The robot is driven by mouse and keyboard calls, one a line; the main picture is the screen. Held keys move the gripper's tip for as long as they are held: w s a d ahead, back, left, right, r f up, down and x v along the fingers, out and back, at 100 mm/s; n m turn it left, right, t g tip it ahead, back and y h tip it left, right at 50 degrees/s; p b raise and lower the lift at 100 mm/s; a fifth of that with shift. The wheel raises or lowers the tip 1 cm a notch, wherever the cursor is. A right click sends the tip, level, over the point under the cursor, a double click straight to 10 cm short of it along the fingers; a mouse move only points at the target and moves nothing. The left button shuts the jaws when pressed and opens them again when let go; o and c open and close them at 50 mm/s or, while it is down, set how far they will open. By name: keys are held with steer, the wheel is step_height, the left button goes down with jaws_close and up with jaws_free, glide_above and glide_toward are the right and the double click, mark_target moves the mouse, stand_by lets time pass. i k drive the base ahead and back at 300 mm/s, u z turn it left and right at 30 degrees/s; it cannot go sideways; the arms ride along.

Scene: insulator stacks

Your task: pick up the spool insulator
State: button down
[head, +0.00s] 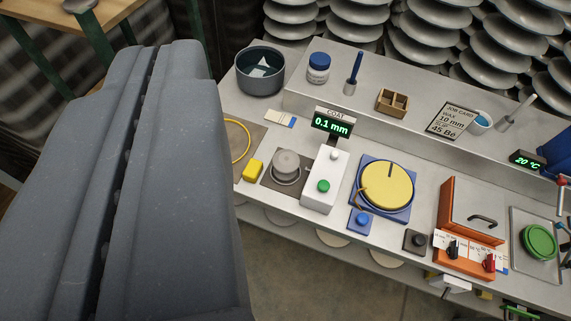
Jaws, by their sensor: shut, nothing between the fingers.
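My gripper (158,50) fills the left of the head view, its two dark grey fingers pressed together with only a thin seam between them. It is empty. A small grey, round, stepped piece (286,163) sits on a dark square plate on the bench, to the right of my gripper and apart from it. It is the most spool-like thing in view, but I cannot tell for certain that it is the spool insulator. My gripper hides the left part of the bench.
Near the grey piece stand a white box (325,182) with a green button and a "0.1 mm" display (332,123). A dark pot (260,80), a yellow disc (388,187) on a blue base and an orange unit (468,230) are on the bench (300,225). Disc stacks (425,45) rise behind.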

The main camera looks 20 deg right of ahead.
mark_target(287, 163)
steer(key=u, duration=2.65)
steer(key=k, duration=1.1)
steer(key=z, duration=1.5)
steer(key=i, duration=1)
steer(key=z, duration=0.05)
